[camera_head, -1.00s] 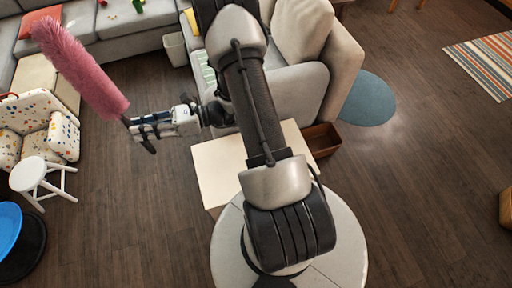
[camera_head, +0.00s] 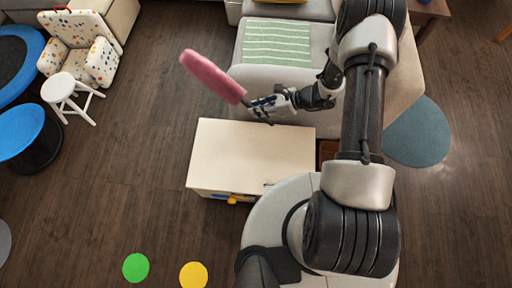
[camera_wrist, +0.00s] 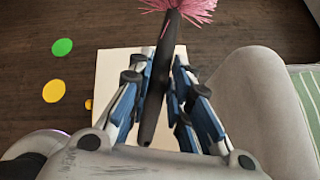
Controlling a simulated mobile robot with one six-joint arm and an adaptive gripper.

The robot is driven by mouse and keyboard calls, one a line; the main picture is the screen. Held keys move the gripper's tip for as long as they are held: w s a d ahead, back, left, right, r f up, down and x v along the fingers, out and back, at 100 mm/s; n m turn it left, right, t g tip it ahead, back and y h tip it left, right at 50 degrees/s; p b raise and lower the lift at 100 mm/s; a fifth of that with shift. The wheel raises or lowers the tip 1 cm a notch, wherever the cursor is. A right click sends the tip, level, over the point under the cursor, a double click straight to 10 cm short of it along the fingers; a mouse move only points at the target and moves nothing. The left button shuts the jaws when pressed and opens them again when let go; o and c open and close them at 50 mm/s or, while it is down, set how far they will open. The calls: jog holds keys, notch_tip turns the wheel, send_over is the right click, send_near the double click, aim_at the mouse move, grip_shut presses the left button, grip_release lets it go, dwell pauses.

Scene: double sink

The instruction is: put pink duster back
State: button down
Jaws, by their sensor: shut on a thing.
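The pink duster (camera_head: 212,76) is held up in the air, tilted, with its fluffy pink head up and to the left. My gripper (camera_head: 264,106) is shut on its dark handle, in front of the sofa and above the far edge of a cream cabinet. In the wrist view, the dark handle (camera_wrist: 160,75) runs between the blue-and-white fingers of my gripper (camera_wrist: 160,92). Only the lower part of the pink head (camera_wrist: 187,8) shows at the top of that view.
The cream cabinet (camera_head: 245,150) stands below my gripper, with something yellow (camera_head: 238,199) at its front. A grey sofa with a green striped cloth (camera_head: 276,43) is behind. A white stool (camera_head: 70,92), spotted armchair (camera_head: 80,45) and blue stool (camera_head: 18,130) stand left. Floor between is clear.

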notch_tip(320, 180, down, 32)
jog(key=n+h+b, duration=0.1)
jog(key=h+b, duration=0.1)
jog(key=n+g+h+b, duration=0.1)
jog(key=h+b, duration=0.1)
jog(key=n+g+h+b, duration=0.1)
jog(key=h+b, duration=0.1)
jog(key=b, duration=0.1)
jog(key=shift+w+d+r, duration=0.1)
jog(key=shift+r, duration=0.15)
notch_tip(320, 180, down, 5)
jog(key=b, duration=0.2)
jog(key=shift+b, duration=0.35)
jog(key=shift+r, duration=0.1)
jog(key=c, duration=1.5)
grip_release()
jog(key=shift+o, duration=0.2)
jog(key=shift+r, duration=0.1)
